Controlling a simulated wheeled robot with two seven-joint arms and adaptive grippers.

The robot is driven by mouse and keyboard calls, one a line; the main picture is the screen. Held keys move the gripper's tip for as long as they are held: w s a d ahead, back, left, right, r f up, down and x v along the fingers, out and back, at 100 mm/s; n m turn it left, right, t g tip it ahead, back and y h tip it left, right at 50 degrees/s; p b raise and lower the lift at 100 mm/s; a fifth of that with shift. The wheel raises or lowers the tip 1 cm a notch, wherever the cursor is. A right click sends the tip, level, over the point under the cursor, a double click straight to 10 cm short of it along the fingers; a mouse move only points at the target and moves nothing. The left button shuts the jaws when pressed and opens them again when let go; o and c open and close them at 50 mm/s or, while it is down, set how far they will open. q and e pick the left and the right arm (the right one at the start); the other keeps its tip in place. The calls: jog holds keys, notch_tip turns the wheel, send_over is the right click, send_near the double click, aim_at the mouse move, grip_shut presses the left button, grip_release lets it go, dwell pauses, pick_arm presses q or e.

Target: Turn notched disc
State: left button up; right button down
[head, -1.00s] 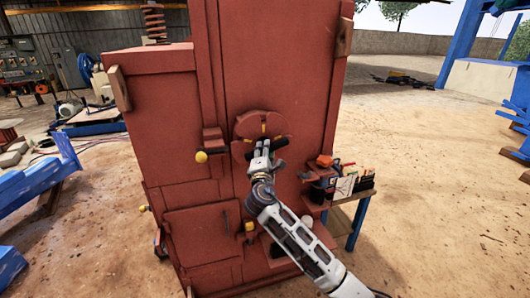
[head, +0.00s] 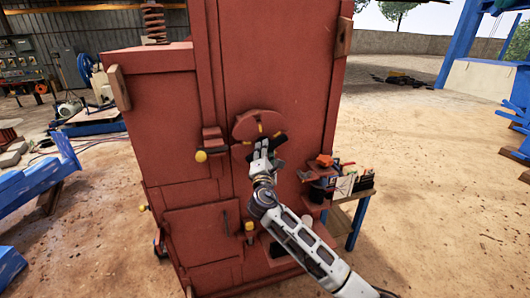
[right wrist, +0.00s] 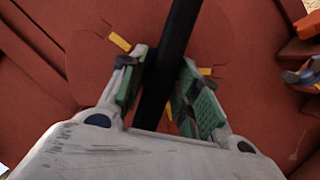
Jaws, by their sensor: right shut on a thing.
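The notched disc (head: 258,122) is a round red plate with yellow marks on the front of the red crusher. A dark bar (right wrist: 182,50) crosses its face. In the head view my right gripper (head: 262,150) covers the disc's lower part. In the right wrist view my right gripper (right wrist: 160,95) has its green-padded fingers on either side of the dark bar and is shut on it. The red disc face (right wrist: 230,40) and yellow marks show behind the fingers. My left gripper is not in view.
The tall red crusher body (head: 275,60) fills the middle. Yellow-ended knobs (head: 201,156) stick out left of the disc. A small table with tools (head: 340,185) stands close at the right. Blue beams (head: 40,180) lie at the left. Sandy ground at the right is open.

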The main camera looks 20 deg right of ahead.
jog(key=shift+f+n+t+y, duration=0.25)
jog(key=shift+n+t+y, duration=0.05)
jog(key=shift+n, duration=0.4)
jog(key=c, duration=1.4)
grip_release()
jog(key=shift+o, duration=0.8)
jog(key=shift+w, duration=0.1)
jog(key=shift+s+r, duration=0.1)
jog(key=shift+s, duration=0.1)
jog(key=v, duration=1.1)
jog(key=shift+s+a, duration=0.25)
